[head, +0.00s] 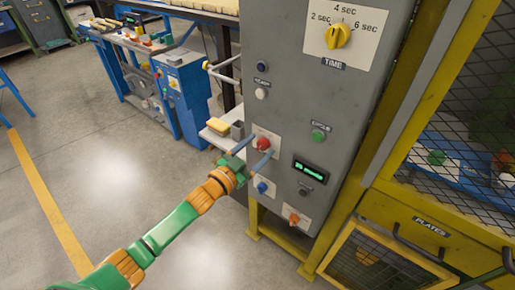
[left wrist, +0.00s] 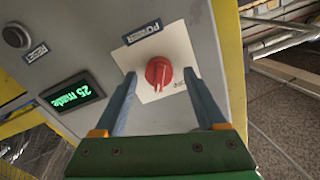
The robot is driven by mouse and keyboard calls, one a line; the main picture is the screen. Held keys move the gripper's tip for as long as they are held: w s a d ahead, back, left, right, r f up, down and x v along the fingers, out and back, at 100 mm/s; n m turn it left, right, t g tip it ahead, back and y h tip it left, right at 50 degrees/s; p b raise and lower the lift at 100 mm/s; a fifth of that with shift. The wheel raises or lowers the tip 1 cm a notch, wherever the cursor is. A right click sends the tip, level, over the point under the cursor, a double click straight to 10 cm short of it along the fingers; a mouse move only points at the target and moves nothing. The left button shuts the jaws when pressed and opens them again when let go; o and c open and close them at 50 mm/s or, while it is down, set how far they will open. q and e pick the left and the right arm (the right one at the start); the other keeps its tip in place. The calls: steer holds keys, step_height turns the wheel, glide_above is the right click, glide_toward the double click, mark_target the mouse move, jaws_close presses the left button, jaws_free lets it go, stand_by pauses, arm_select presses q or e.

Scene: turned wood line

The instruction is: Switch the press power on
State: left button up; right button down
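The red power knob (head: 264,143) sits on a pale plate on the grey press panel (head: 290,110). In the left wrist view the red knob (left wrist: 158,73) shows under a POWER label (left wrist: 142,32), with its ridge pointing down the picture. My left gripper (head: 251,149) is open at the panel, with its two blue-grey fingers spread. In the left wrist view the open fingers (left wrist: 160,76) stand on either side of the knob with gaps, not gripping it. I cannot tell how near the tips are to the panel. My right gripper is not in view.
A lit green display (left wrist: 73,96) reads "25 made". A green button (head: 318,135), a blue button (head: 262,187), an orange knob (head: 294,218) and a yellow time dial (head: 337,36) share the panel. A mesh guard (head: 465,150) stands right.

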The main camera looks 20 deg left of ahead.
arm_select(q)
steer(key=shift+s, duration=0.1)
steer(key=v, duration=0.7)
steer(key=s+a+f+n+g+y, duration=0.1)
steer(key=s+a+f+g+y, duration=0.15)
steer(key=f, duration=0.55)
steer(key=s+a+f+n+g+y, duration=0.1)
steer(key=s+f+n+g, duration=0.15)
steer(key=f, duration=0.65)
steer(key=s+a+f+n+g+y, duration=0.15)
steer(key=s+f, duration=0.25)
steer(key=f, duration=0.4)
steer(key=s+d+f+g, duration=0.1)
steer(key=s+f+g, duration=0.2)
steer(key=s, duration=0.6)
steer(key=s+d+f+g, duration=0.1)
steer(key=s+f+g, duration=0.2)
steer(key=s+f, duration=0.4)
steer(key=s+d+f+g+y, duration=0.1)
steer(key=s+f, duration=0.5)
steer(key=s, duration=0.7)
steer(key=shift+s+d+g, duration=0.15)
steer(key=shift+d+g, duration=0.45)
steer(key=shift+g, duration=0.65)
